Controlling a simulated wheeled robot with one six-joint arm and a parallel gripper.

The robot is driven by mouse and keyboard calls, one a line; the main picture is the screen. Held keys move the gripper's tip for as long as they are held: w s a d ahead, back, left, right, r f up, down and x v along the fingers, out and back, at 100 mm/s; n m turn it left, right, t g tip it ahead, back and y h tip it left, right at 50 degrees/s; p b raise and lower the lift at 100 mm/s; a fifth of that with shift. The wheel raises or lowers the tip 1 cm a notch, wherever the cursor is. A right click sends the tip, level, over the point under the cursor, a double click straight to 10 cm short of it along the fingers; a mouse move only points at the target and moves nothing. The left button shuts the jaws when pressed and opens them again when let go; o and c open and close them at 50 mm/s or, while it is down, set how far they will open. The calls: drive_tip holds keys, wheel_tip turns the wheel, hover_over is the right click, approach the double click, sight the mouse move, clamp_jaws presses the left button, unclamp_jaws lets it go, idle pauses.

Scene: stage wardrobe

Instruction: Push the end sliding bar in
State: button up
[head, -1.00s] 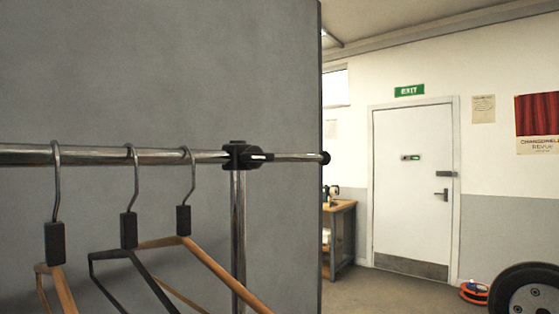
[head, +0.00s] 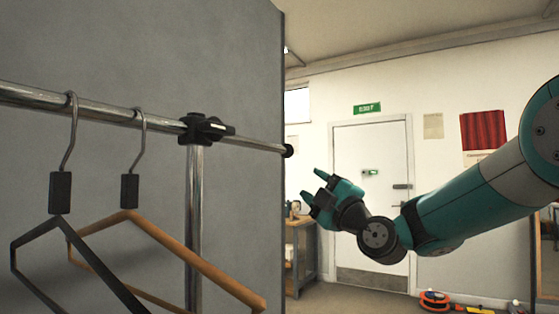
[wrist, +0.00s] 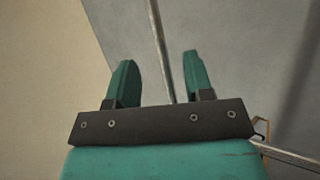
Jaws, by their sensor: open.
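The end sliding bar (head: 256,145) is a thin chrome rod in the head view. It sticks out to the right from a black clamp (head: 205,129) with a lever and ends in a round black cap (head: 289,151). My gripper (head: 312,184) is open and empty, to the right of the cap and a little below it in the picture, apart from it. Its two teal fingers also show in the wrist view (wrist: 157,64). A thin metal pole (wrist: 160,45) appears between them there; I cannot tell which part of the rack it is.
A thicker chrome rail (head: 100,112) carries hangers, with a wooden one (head: 185,258) near the upright post (head: 194,220). A grey partition (head: 150,50) stands behind the rack. A workbench (head: 300,250) and a white door (head: 372,190) are farther back. An orange reel (head: 434,300) lies on the floor.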

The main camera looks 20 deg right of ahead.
sight(282, 151)
drive_tip(key=p+x, duration=0.4)
drive_tip(key=x, duration=0.1)
drive_tip(key=p+x, duration=0.4)
drive_tip(key=x, duration=0.2)
drive_tip(key=d+r+p+x, duration=0.1)
drive_tip(key=p+x, duration=0.3)
drive_tip(key=x, duration=0.1)
drive_tip(key=shift+w+r, duration=0.2)
drive_tip(key=shift+r, duration=0.05)
drive_tip(key=shift+w+a+r+p, duration=0.1)
drive_tip(key=shift+w+a+p, duration=0.05)
drive_tip(key=shift+w+p, duration=0.25)
drive_tip(key=shift+t+h, duration=0.3)
drive_tip(key=shift+h, duration=0.1)
clamp_jaws()
